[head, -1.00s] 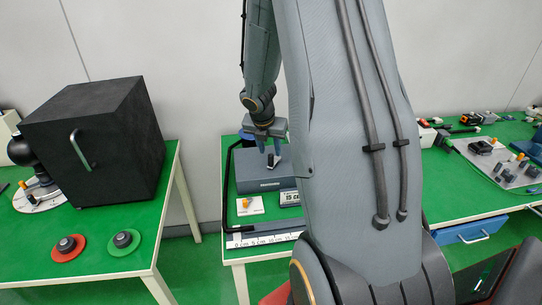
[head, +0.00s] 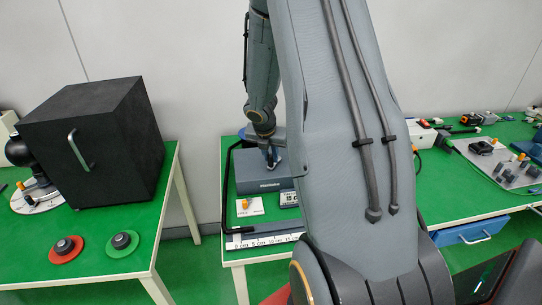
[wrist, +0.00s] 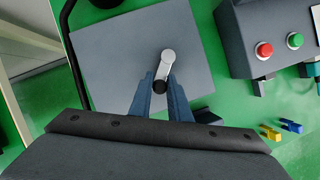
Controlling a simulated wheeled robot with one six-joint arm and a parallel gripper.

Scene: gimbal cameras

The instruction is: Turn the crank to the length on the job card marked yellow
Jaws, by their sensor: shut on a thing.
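The crank (wrist: 167,58) is a light grey arm with a dark knob (wrist: 160,86), on top of a grey box (wrist: 110,60) in the wrist view. My gripper (wrist: 161,88) is shut on the knob, with one blue-grey finger on each side. In the head view the box (head: 250,186) stands on the green table, and my gripper (head: 272,155) is low over its top. A white card (head: 246,212) with a yellow-orange piece (head: 245,203) lies in front of the box; its writing is too small to read. A small display (head: 288,200) beside it is partly hidden by my arm.
A white ruler strip (head: 262,240) runs along the table's front edge. A black bent rail (head: 226,190) stands left of the box. In the wrist view, a grey box with red and green buttons (wrist: 264,50) is to the right. A black cabinet (head: 110,150) stands on the left table.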

